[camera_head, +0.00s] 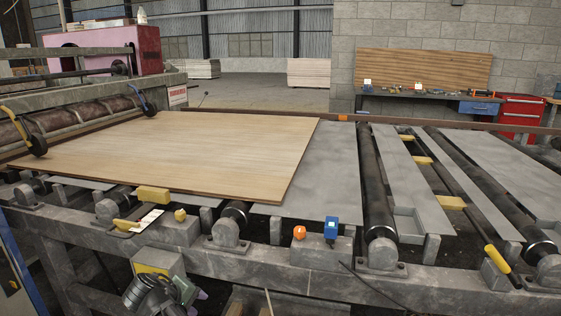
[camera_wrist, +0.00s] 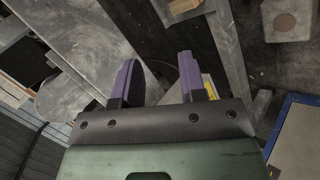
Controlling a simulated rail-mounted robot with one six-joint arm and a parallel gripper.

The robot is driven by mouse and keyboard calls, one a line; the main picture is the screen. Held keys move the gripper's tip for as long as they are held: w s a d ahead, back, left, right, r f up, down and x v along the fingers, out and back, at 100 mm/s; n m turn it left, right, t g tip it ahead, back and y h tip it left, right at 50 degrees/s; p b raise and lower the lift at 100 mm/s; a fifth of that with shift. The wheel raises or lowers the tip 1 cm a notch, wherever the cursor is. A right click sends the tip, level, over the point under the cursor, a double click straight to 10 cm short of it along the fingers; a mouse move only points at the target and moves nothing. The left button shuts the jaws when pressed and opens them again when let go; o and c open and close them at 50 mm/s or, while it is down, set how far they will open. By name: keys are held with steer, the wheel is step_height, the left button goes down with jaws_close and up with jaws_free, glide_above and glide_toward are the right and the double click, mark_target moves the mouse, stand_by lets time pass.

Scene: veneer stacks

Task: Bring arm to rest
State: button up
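My gripper (camera_head: 190,292) is at the bottom of the head view, left of centre, low in front of the near rail of the roller conveyor (camera_head: 300,277). In the wrist view my gripper (camera_wrist: 157,78) shows two purple fingers standing well apart, with nothing held between them. A wide veneer sheet (camera_head: 180,152) lies flat on the left part of the conveyor. My gripper is apart from this sheet.
An orange item (camera_head: 299,232) and a blue device (camera_head: 331,229) stand on the near rail. A yellow-handled tool (camera_head: 497,259) lies at the right. A workbench (camera_head: 430,97) and red cabinet (camera_head: 520,112) stand behind. A blue-edged panel (camera_wrist: 297,140) is at the right of the wrist view.

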steer(key=s+d+f+m+g+y, duration=0.1)
steer(key=s+d+m+g, duration=0.15)
steer(key=d, duration=1.15)
steer(key=s+d+f+m+g+y, duration=0.2)
steer(key=d+m, duration=0.2)
steer(key=d, duration=1)
steer(key=s+d+f+m+g+y, duration=0.1)
steer(key=s+d+m+g, duration=0.25)
steer(key=d, duration=1.05)
step_height(320, 180, up, 25)
steer(key=w+d+m+p, duration=0.1)
steer(key=d+p, duration=0.1)
steer(key=p, duration=2.3)
steer(key=shift+d+r+t+p, duration=0.15)
steer(key=shift+r+t+p, duration=0.05)
steer(key=shift+t+p, duration=0.15)
